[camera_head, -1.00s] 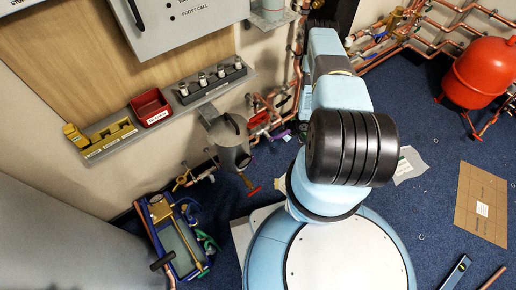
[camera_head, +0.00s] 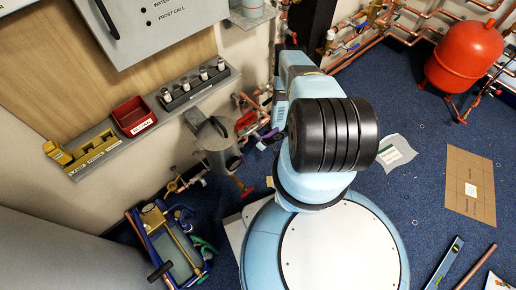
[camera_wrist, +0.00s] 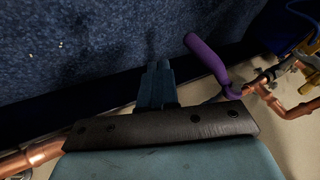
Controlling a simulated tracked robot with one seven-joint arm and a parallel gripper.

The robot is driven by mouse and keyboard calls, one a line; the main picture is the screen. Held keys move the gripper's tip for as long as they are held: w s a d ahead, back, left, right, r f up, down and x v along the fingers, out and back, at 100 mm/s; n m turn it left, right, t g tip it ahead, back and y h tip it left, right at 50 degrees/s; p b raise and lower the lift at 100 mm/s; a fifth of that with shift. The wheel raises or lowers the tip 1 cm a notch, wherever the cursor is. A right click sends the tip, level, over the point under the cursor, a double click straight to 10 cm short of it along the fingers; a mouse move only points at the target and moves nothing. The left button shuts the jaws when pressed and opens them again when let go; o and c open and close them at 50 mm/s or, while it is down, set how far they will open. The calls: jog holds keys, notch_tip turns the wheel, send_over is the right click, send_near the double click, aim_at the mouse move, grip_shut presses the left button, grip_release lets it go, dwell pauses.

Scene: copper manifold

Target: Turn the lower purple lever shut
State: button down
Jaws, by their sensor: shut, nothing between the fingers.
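A purple lever (camera_wrist: 207,62) stands out from copper pipework in the wrist view, slanting up and left. My gripper (camera_wrist: 158,66) is shut and empty, its blue fingers to the left of the lever with a gap between them in the picture. The dark bar of my wrist hides the fingers' base and part of the pipe near the lever's foot. In the head view, purple (camera_head: 267,138) shows on the pipework just left of my arm.
Copper pipe (camera_wrist: 44,152) runs along the wall's foot, with a brass fitting (camera_wrist: 310,44) at right. A red tank (camera_head: 465,58) is at right.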

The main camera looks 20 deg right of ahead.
aim_at(244, 160)
jog(key=shift+s+a+f, duration=0.1)
jog(key=shift+s+a, duration=0.4)
jog(key=shift+a, duration=0.35)
jog(key=shift+s+a, duration=0.45)
jog(key=shift+a, duration=0.4)
jog(key=shift+s+f, duration=0.1)
